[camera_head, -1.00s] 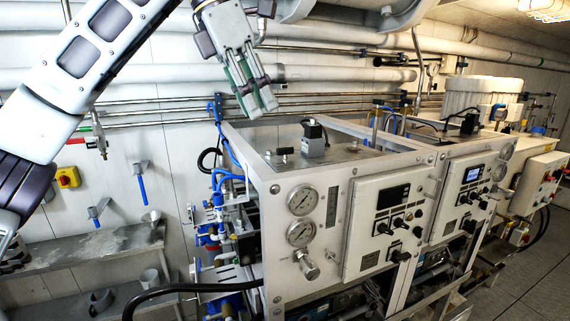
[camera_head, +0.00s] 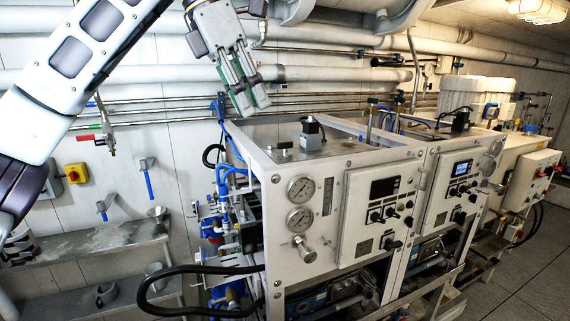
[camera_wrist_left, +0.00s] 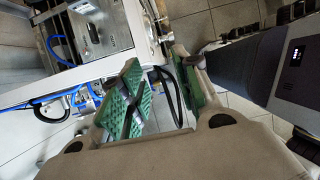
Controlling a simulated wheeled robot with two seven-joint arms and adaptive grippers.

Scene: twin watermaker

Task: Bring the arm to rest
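My left arm comes in from the left in the head view, raised above the shelves and bent at the top. Its left gripper (camera_head: 250,108) points down and hangs in front of the wall pipes, beside the top left corner of the near watermaker unit (camera_head: 330,185). The fingers have green pads, and the gripper is empty. In the wrist view the left gripper (camera_wrist_left: 158,95) shows its two green pads apart, with floor and a dark hose visible between and behind them. My right gripper is in neither view.
A second watermaker unit (camera_head: 456,188) stands right of the near one. Metal shelves (camera_head: 85,245) line the left wall, with blue-handled valves above. A white control box (camera_head: 533,180) is far right. Floor is clear at lower right.

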